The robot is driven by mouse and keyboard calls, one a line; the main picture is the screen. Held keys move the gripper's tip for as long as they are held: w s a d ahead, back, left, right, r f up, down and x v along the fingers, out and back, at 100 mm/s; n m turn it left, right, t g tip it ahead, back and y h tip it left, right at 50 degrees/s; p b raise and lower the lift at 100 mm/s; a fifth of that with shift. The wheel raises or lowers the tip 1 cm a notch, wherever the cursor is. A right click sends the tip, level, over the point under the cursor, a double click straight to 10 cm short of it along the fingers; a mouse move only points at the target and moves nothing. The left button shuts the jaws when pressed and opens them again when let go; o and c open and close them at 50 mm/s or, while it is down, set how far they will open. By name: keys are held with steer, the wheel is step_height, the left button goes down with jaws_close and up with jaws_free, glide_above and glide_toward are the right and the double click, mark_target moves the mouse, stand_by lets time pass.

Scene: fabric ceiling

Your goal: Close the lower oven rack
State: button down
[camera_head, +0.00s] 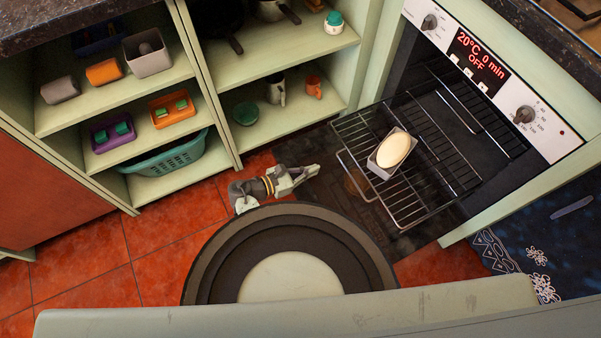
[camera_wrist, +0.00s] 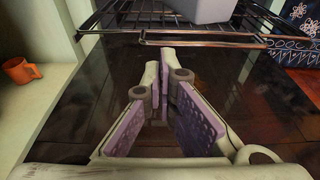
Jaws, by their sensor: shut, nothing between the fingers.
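A wire oven rack (camera_head: 408,211) is pulled out of the oven (camera_head: 548,140) over the lowered dark door (camera_head: 345,195). A grey tin (camera_head: 377,167) holding a pale loaf (camera_head: 394,149) sits on it. My gripper (camera_head: 314,171) is shut and empty, low over the door and left of the rack's front edge in the head view. In the wrist view my gripper (camera_wrist: 158,68) has its fingertips close together, just below the rack's front bars (camera_wrist: 200,40) in the picture. I cannot tell if they touch. The tin (camera_wrist: 200,8) shows partly at the top.
Open shelves (camera_head: 290,55) with mugs and boxes stand left of the oven. An orange mug (camera_wrist: 20,71) shows at left in the wrist view. A dark blue patterned cloth (camera_head: 550,240) is at right. The door around my fingers is bare.

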mark_target(417, 124)
steer(key=b+x, duration=0.2)
steer(key=x, duration=0.6)
steer(key=shift+b, duration=0.3)
steer(key=shift+w+d, duration=0.15)
steer(key=r+b+x, duration=0.2)
steer(key=b+x, duration=0.1)
steer(key=x, duration=0.8)
steer(key=d+r+b+x, duration=0.1)
steer(key=b+x, duration=0.3)
steer(key=x, duration=0.8)
steer(key=r+b+x, duration=0.4)
steer(key=x, duration=0.8)
steer(key=shift+w+d, duration=0.15)
steer(key=shift+d, duration=0.05)
steer(key=shift+w+d+r+b, duration=0.1)
steer(key=shift+w+d+b, duration=0.2)
steer(key=shift+d+b, duration=0.4)
steer(key=shift+d+r, duration=0.1)
steer(key=shift+r, duration=0.1)
